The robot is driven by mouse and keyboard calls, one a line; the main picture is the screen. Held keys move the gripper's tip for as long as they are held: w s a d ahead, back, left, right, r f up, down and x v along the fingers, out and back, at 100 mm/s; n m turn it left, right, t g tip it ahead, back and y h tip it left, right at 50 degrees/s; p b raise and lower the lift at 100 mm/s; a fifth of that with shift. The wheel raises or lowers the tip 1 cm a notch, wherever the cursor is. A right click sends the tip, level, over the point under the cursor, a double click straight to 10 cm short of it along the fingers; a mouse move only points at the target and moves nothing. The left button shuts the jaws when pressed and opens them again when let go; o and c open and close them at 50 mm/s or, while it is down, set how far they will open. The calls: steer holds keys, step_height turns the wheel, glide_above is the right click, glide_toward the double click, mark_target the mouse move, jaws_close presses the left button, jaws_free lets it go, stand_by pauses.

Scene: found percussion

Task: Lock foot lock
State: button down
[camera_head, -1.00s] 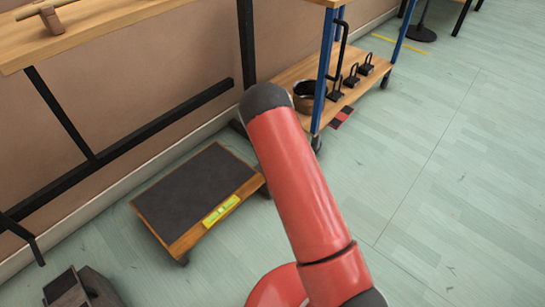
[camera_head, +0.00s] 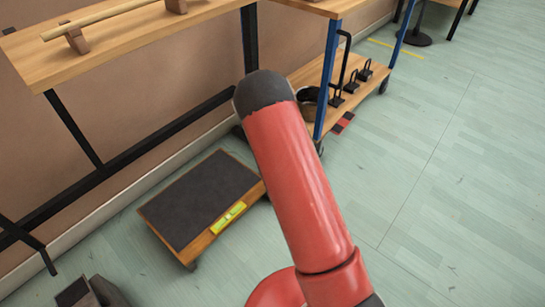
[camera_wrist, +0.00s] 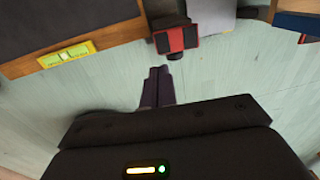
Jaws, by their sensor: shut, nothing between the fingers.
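The foot lock appears to be a small black-and-red pedal (camera_head: 343,122) low beside a cart's caster, near the floor. In the head view my red arm hides the gripper. I cannot tell whether the pedal is pressed down.
The wooden cart (camera_head: 300,78) has blue posts and holds a pot and several black weights. A low platform (camera_head: 205,195) with a dark mat and yellow-green label stands left of my arm. A workbench (camera_head: 110,45) runs along the wall. Floor at right is clear.

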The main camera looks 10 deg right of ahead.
steer(key=shift+s+a+r, duration=0.1)
steer(key=shift+r, duration=0.9)
steer(key=shift+s+a+r, duration=0.1)
steer(key=shift+r, duration=0.9)
